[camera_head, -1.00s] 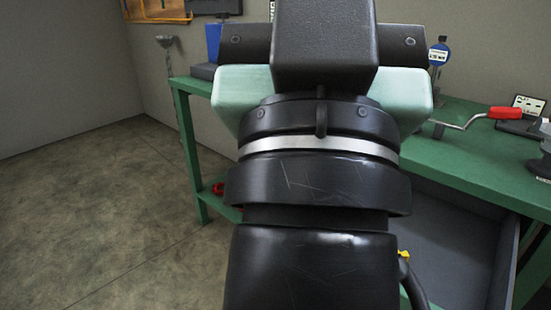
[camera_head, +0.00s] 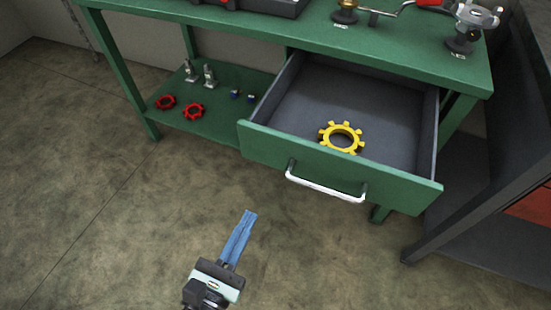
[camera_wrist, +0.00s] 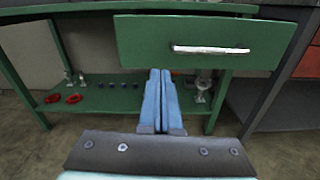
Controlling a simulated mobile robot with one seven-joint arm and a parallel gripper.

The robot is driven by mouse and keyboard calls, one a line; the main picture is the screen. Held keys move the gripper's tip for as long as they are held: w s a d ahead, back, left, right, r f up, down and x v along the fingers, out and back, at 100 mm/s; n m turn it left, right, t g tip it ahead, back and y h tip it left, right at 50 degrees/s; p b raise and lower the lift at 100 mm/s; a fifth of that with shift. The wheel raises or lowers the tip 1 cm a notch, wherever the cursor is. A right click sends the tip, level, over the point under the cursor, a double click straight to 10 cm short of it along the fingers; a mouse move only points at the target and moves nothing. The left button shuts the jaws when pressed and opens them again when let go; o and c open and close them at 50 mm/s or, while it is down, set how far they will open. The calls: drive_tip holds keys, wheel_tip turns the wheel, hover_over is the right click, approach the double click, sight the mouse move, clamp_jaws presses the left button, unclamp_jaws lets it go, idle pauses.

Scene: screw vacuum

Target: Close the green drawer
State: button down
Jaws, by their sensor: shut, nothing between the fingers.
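The green drawer (camera_head: 300,167) is pulled out from under the green workbench, with its grey inside showing. A white bar handle (camera_head: 325,185) is on its front. A yellow gear-shaped ring (camera_head: 341,138) lies inside the drawer. My gripper (camera_head: 249,214), with blue fingers, is shut and empty, in front of the drawer and to the lower left of the handle, apart from both. In the wrist view the fingers (camera_wrist: 161,75) point towards the bench, and the drawer front (camera_wrist: 145,42) and handle (camera_wrist: 211,49) are above and to the right.
The bench's lower shelf (camera_head: 215,125) holds red wheels (camera_head: 193,111) and several small parts. The benchtop (camera_head: 300,30) carries tools near its back. A dark metal stand (camera_head: 480,215) is close on the right. The floor (camera_head: 120,220) at left is clear.

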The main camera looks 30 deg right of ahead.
drive_tip(key=b, duration=0.3)
approach(283, 158)
drive_tip(key=shift+n, duration=0.4)
drive_tip(key=x, duration=0.5)
drive_tip(key=shift+w+d, duration=0.65)
drive_tip(key=shift+d, duration=0.05)
